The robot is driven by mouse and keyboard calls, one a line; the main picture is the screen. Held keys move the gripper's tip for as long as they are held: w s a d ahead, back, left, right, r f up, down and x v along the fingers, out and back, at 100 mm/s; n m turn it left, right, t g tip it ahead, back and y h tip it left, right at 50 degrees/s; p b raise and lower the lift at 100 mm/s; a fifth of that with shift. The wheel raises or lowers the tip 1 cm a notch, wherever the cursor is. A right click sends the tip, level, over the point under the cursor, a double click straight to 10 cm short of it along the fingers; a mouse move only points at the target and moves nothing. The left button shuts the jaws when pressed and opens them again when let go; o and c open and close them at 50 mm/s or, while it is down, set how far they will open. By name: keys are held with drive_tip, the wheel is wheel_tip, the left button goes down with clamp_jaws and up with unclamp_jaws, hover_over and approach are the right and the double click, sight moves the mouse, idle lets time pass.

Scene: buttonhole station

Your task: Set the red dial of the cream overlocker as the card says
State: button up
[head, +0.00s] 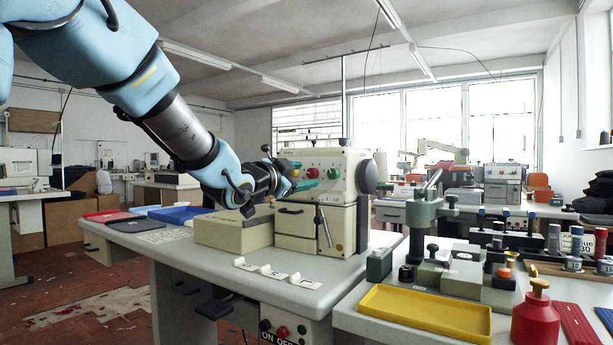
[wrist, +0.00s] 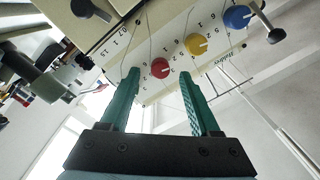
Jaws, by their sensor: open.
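The cream overlocker (head: 295,220) stands on a grey table. Its red dial (head: 312,172) is on the front face; in the wrist view the red dial (wrist: 160,68) has a white pointer mark toward the picture's right. Digits are printed around it. My gripper (head: 303,178) is open in front of the dials. In the wrist view its teal fingertips (wrist: 159,78) lie either side of the red dial, with nothing between them; whether they touch it I cannot tell. A card (head: 576,244) at the right, partly hidden by spools, shows "UE" and "30"; I cannot tell if it is the task's card.
A yellow dial (wrist: 196,44) and a blue dial (wrist: 238,17) sit beside the red one. A green dial (head: 333,173) is close by. A dark round handwheel (head: 367,173) juts from the machine's right side. A yellow tray (head: 425,313) lies at the front right.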

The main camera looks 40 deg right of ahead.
drive_tip(key=v, duration=0.8)
drive_tip(key=shift+a, duration=0.25)
drive_tip(key=w+a+f+n+t+y, duration=0.4)
drive_tip(key=w+a+f+n+y, duration=0.2)
drive_tip(key=w+a+f, duration=0.45)
drive_tip(key=w+a+f+n+y, duration=0.25)
drive_tip(key=a+f, duration=0.25)
drive_tip(key=a, duration=0.3)
drive_tip(key=w+a+f+n+y, duration=0.1)
drive_tip(key=a+f+n+y, duration=0.3)
drive_tip(key=a, duration=0.4)
drive_tip(key=s+a+f+n+g+y, duration=0.2)
drive_tip(key=s+a+f+n+g, duration=0.15)
drive_tip(key=s+a+f, duration=0.45)
drive_tip(key=s+a+f+n+g+y, duration=0.3)
drive_tip(key=s+a+f+n, duration=0.15)
drive_tip(key=a, duration=0.75)
wheel_tip(320, 180, up, 25)
drive_tip(key=a+n+p, duration=0.1)
drive_tip(key=p, duration=2.4)
drive_tip(key=shift+s+g, duration=0.45)
